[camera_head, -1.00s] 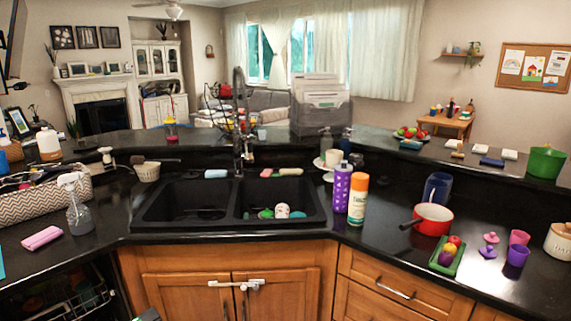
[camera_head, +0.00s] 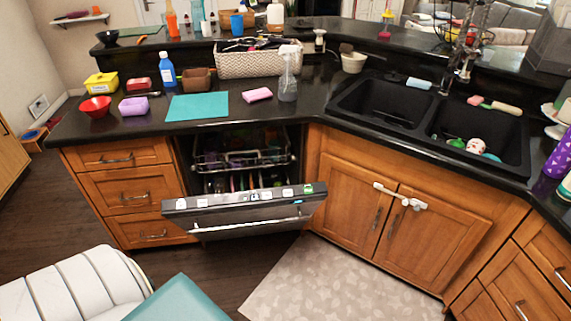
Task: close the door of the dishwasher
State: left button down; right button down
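The dishwasher door (camera_head: 245,208) is partly open in the head view. It tilts outward, with its top edge and small lit icons facing up and a handle bar on its front. Behind it the dark dishwasher interior shows a wire rack (camera_head: 242,160) and a lower rack holding several dishes. The lower part of the door's front is foreshortened. Neither of my grippers is in view.
Wooden drawers (camera_head: 125,196) stand left of the dishwasher, and a sink cabinet (camera_head: 372,207) with a white latch stands right. A patterned rug (camera_head: 345,275) lies in front. A white striped seat (camera_head: 75,285) and a teal surface (camera_head: 180,299) occupy the near left.

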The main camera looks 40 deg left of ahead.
aim_at(234, 215)
jog(key=u, duration=1.5)
